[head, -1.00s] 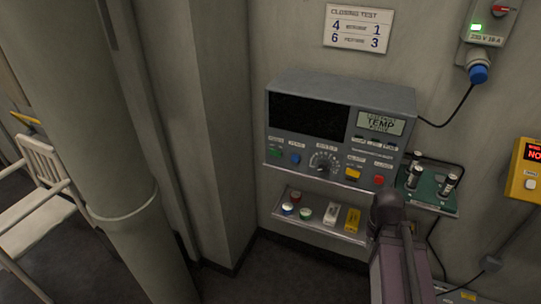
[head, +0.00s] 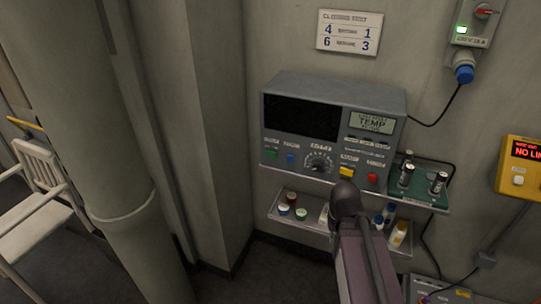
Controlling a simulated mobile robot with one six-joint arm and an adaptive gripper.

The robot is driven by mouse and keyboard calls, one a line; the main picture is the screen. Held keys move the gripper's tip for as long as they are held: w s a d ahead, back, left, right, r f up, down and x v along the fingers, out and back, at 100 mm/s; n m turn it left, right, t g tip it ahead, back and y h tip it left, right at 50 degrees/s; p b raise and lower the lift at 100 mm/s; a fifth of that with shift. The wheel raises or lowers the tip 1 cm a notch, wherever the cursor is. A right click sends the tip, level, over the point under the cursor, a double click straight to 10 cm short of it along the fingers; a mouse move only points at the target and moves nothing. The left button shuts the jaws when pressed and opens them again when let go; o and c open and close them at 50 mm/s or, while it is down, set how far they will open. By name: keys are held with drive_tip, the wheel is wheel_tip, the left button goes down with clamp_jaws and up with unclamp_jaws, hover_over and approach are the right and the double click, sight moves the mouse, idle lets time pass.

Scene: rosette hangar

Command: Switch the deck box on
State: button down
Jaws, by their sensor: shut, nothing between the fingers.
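No box in view carries a readable "deck box" label, so I cannot tell for certain which one it is. A grey instrument box (head: 333,88) sits on the upper wall shelf. It has a dark blank screen (head: 302,117), a small lit display reading TEMP (head: 372,122), a round dial (head: 318,161), and green, blue, yellow and red buttons. A yellow box (head: 521,152) at the right edge shows red lit text beginning "NO LIN", with a pale button below. My arm rises in front of the lower shelf; my gripper's fingers do not show.
A lower shelf (head: 280,222) holds several small jars and bottles, partly behind my arm. A green board (head: 425,190) with dark cylinders sits right of the instrument box. A socket box (head: 470,32) has a green light and a blue plug. A pipe (head: 100,150) and white chair (head: 40,165) stand left.

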sight(271, 154)
drive_tip(key=w+a+r+n+t+h+p, duration=0.1)
drive_tip(key=w+a+r+n+t+h, duration=0.1)
drive_tip(key=w+a, duration=0.8)
drive_tip(key=w+a+r+n+t+h+p, duration=0.1)
drive_tip(key=w+a+r+t, duration=0.4)
drive_tip(key=w+a, duration=0.5)
drive_tip(key=a+r+n+h, duration=0.1)
drive_tip(key=a+h, duration=0.1)
drive_tip(key=a, duration=0.4)
drive_tip(key=shift+w+a+r+h+p, duration=0.2)
drive_tip(key=shift+w+h+p, duration=0.1)
drive_tip(key=shift+w+p, duration=0.1)
drive_tip(key=shift+d, duration=0.1)
drive_tip(key=shift+w+d, duration=0.65)
drive_tip(key=shift+w, duration=0.6)
drive_tip(key=shift+w+d, duration=0.6)
drive_tip(key=shift+w, duration=0.7)
drive_tip(key=shift+w+d, duration=0.65)
drive_tip(key=shift+w, duration=0.6)
